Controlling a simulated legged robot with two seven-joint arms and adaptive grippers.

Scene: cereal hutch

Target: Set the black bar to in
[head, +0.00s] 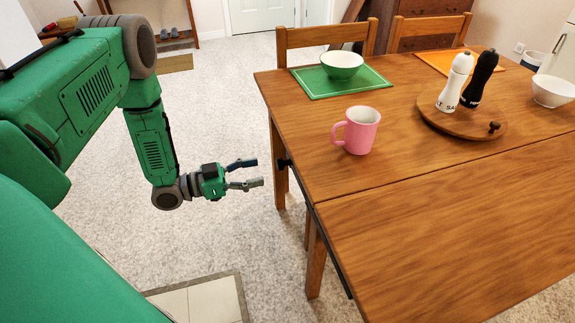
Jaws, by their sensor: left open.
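The black bar (332,253) runs under the left edge of the wooden table (430,230), with a dark knob-like end (284,163) sticking out near the table's seam. I cannot tell from this view how far in or out it sits. My left gripper (258,172) is open and empty, its two fingers pointing right toward the dark end. A small gap shows between the fingertips and that end. My right gripper is not in view.
A pink mug (359,131) stands near the table's left edge. A green bowl (342,65) sits on a green mat (318,83). White and black shakers stand on a round wooden tray (440,121). Chairs (325,38) stand behind.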

